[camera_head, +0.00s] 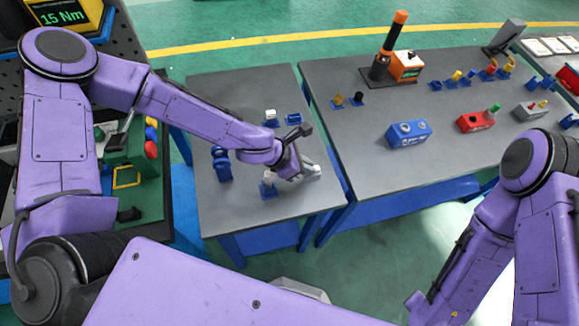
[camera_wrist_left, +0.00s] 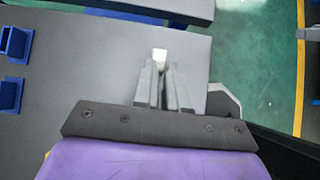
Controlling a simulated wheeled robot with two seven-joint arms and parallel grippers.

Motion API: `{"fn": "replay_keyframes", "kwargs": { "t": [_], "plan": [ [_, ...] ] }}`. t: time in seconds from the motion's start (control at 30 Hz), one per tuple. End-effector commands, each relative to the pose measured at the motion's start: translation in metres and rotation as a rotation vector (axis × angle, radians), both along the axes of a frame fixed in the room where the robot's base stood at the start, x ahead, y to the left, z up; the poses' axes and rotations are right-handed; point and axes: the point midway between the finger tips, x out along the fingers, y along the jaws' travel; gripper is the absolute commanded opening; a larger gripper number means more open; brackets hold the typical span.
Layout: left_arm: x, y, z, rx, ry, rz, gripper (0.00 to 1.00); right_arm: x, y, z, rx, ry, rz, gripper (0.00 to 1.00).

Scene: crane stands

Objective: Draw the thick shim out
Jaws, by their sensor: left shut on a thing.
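My left gripper (camera_head: 284,178) is low over the near part of the small grey table (camera_head: 240,100). In the left wrist view its two grey fingers (camera_wrist_left: 162,80) are close together, shut on a small pale piece (camera_wrist_left: 160,55) at their tips, which I take to be the thick shim. Its thickness and lower end cannot be made out.
Blue holders (camera_head: 293,118) stand farther back on the small table, and a dark blue piece (camera_head: 222,165) stands left of the gripper. Across a narrow gap, a larger table (camera_head: 345,140) carries a blue block (camera_head: 408,133), a red block (camera_head: 475,122) and an orange-black tool (camera_head: 390,45).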

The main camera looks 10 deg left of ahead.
Motion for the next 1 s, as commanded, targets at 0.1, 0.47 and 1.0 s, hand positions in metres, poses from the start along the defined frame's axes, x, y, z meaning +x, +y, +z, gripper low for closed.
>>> {"fn": "replay_keyframes", "kwargs": {
  "t": [0.1, 0.47, 1.0],
  "plan": [
    [-0.0113, -0.0064, -0.0063, -0.005, 0.018, -0.026, 0.0, 0.0, -0.0001, -0.0009, 0.0, 0.0, 0.0, 0.43],
    [-0.011, -0.007, -0.0047, -0.007, 0.018, -0.025, 0.0, 0.0, 0.0, 0.0004, 0.0, 0.0, 0.0, 0.43],
    [-0.0106, -0.0077, 0.0002, -0.009, 0.015, -0.025, 0.0, 0.0, 0.0004, 0.0052, 0.0, 0.0, 0.0, 0.43]
  ]
}}
